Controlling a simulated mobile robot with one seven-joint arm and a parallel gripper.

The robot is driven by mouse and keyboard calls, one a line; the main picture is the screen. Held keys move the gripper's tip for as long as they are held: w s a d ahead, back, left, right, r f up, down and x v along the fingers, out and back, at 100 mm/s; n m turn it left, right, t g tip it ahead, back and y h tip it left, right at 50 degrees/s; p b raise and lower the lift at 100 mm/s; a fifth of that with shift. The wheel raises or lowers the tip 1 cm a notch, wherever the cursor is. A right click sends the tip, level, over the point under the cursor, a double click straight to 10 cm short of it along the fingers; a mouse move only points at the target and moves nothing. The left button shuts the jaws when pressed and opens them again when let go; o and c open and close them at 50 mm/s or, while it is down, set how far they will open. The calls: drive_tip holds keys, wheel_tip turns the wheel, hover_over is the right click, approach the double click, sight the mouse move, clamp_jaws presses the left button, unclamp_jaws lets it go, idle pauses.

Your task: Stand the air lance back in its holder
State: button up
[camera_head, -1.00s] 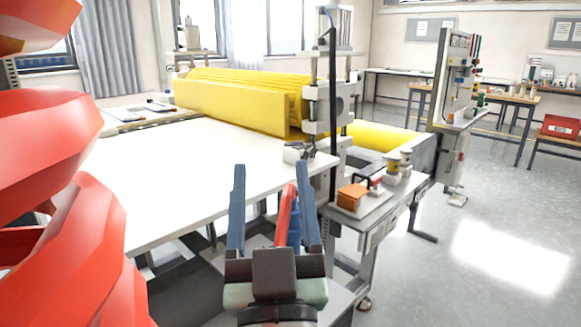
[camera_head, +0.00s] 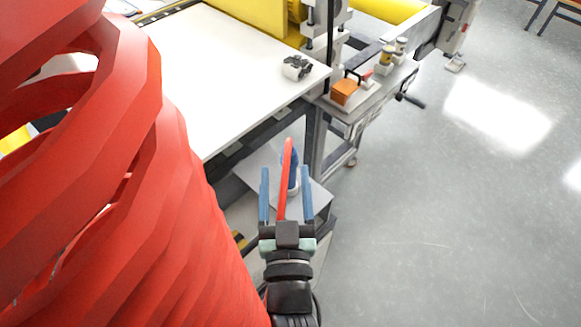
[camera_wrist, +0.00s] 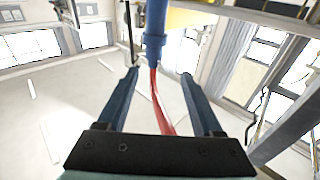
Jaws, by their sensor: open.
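The air lance shows as a blue cylindrical body (camera_wrist: 157,40) with a red part (camera_wrist: 157,105) running from it between my fingers in the wrist view. In the head view its red part (camera_head: 287,160) rises between the blue fingers, and some blue (camera_head: 294,178) shows beside it. My gripper (camera_head: 285,170) is open around the red part, below and beside the table's front edge. It also shows open in the wrist view (camera_wrist: 158,75), with gaps on both sides of the red part. I cannot make out the lance's holder with certainty.
A large red coil (camera_head: 165,190) fills the left, close to the camera. A white table (camera_head: 200,70) lies beyond it. A side bench carries an orange block (camera_head: 344,91) and small jars (camera_head: 386,60). A grey shelf (camera_head: 255,172) is under the table. Floor is clear at right.

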drive_tip(key=shift+g+h, duration=0.3)
drive_tip(key=shift+g, duration=0.2)
drive_tip(key=w+p, duration=0.1)
drive_tip(key=w, duration=0.2)
drive_tip(key=w+p, duration=0.1)
drive_tip(key=w, duration=0.2)
drive_tip(key=w+d+p, duration=0.1)
drive_tip(key=w+p, duration=0.1)
drive_tip(key=w, duration=0.2)
drive_tip(key=shift+f, duration=0.4)
drive_tip(key=shift+a, duration=0.1)
clamp_jaws()
drive_tip(key=shift+r, duration=0.2)
wheel_tip(320, 180, up, 7)
drive_tip(key=p, duration=0.7)
hover_over(290, 146)
drive_tip(key=w, duration=0.2)
drive_tip(key=shift+f, duration=0.1)
